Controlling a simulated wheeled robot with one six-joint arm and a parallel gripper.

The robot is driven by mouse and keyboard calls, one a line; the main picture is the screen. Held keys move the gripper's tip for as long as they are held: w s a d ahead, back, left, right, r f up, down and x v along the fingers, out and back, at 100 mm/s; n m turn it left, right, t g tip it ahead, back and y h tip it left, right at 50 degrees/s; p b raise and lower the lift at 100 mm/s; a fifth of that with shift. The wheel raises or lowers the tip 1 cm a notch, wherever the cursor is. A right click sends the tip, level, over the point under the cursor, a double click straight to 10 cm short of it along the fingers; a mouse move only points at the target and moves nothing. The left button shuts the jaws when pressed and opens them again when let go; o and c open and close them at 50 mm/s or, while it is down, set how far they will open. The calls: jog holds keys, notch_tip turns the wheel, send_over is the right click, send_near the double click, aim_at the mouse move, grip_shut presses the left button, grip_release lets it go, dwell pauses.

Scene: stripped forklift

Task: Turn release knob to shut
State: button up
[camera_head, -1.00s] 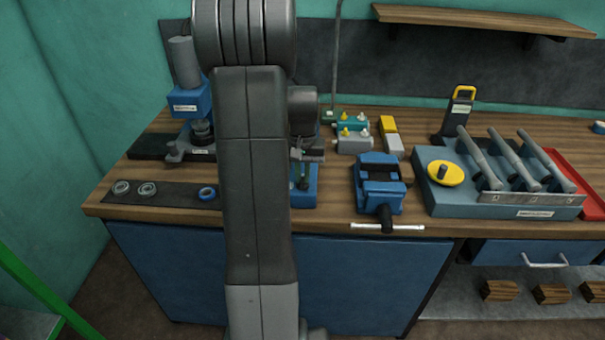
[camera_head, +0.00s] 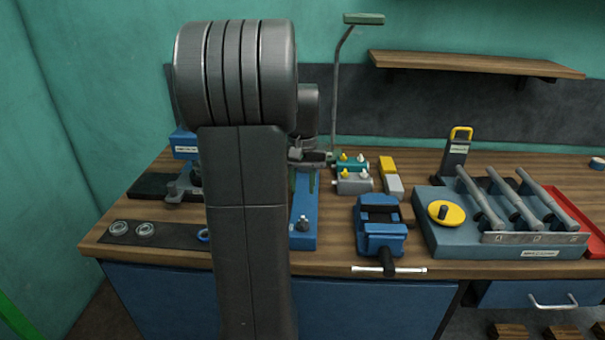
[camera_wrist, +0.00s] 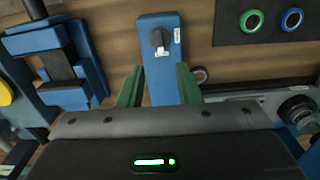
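A small dark knob (camera_wrist: 158,38) with a pale pointer sits on a narrow blue plate (camera_wrist: 160,88) in the wrist view. In the head view the knob (camera_head: 303,223) shows near the front end of the blue plate (camera_head: 303,241), left of the vise. My gripper (camera_wrist: 158,82) is open and empty. Its two green fingers stand apart on either side of the plate in the picture, with the knob beyond the tips. In the head view my gripper (camera_head: 304,178) is over the rear part of the plate, partly hidden by my arm.
A blue vise (camera_head: 380,230) stands right of the plate. Beyond it is a grey lever box (camera_head: 470,230) with a yellow knob (camera_head: 446,213). A dark mat (camera_head: 175,236) with rings lies left. Small valve blocks (camera_head: 353,183) and a lamp post (camera_head: 335,95) stand behind.

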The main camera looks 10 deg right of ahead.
aim_at(302, 220)
jog(key=shift+r, duration=1.7)
notch_tip(302, 220, down, 14)
jog(key=shift+r, duration=0.1)
jog(key=shift+r, duration=0.1)
